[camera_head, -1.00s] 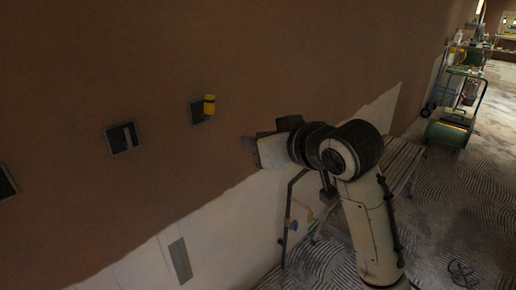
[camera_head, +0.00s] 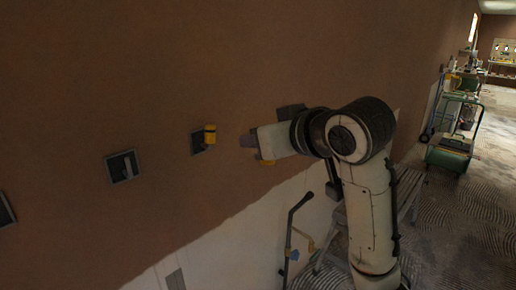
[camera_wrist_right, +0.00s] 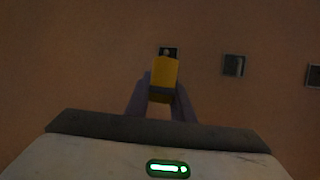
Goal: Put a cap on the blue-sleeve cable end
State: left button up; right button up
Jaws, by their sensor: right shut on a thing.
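My right gripper (camera_head: 246,141) is near the brown wall, to the right of a wall box (camera_head: 196,144) with a yellow cylinder (camera_head: 210,134) standing out of it. In the right wrist view its two purplish fingers (camera_wrist_right: 162,100) are shut on a yellow cap-like piece (camera_wrist_right: 164,74) with a dark end. This piece overlaps the lower part of a dark wall box (camera_wrist_right: 168,51) beyond; I cannot tell whether they touch. A bit of yellow shows under the hand in the head view. No blue sleeve can be made out. My left gripper is not in view.
More wall boxes are to the left, one (camera_head: 122,166) with a grey piece inside. A bent dark pipe stand (camera_head: 290,225) and a bench (camera_head: 408,190) are below and behind my right arm. A green cart (camera_head: 450,150) stands on the ridged floor at right.

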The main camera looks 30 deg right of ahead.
jog(key=shift+r, duration=2.4)
jog(key=s+a+f, duration=0.2)
jog(key=f, duration=0.4)
jog(key=s+a+f+h, duration=0.1)
jog(key=s+a+f, duration=0.1)
jog(key=f, duration=0.5)
jog(key=shift+s+f+m, duration=0.2)
jog(key=shift+s+m, duration=0.2)
jog(key=shift+s, duration=0.4)
